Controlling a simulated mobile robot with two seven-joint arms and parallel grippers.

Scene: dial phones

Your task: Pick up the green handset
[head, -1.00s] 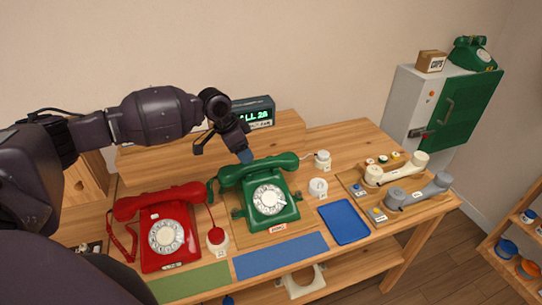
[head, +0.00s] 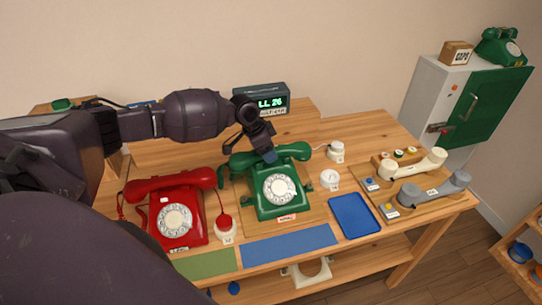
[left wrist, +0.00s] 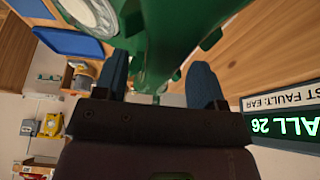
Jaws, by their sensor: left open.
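The green handset (head: 295,152) lies across the top of the green dial phone (head: 278,190) in the middle of the table. My left gripper (head: 268,157) is over the middle of the handset, coming from behind and above. In the left wrist view the open jaws (left wrist: 160,85) have blue fingertips on either side of green plastic, which fills the top middle. I cannot tell whether the fingers touch the handset. My right gripper is not in view.
A red phone (head: 172,215) stands to the left, a blue tray (head: 354,215) to the right. Cream (head: 415,166) and grey (head: 435,190) handsets lie on a board at the right. A display (head: 262,98) stands behind. Another green phone (head: 499,47) sits on the cabinet (head: 424,95).

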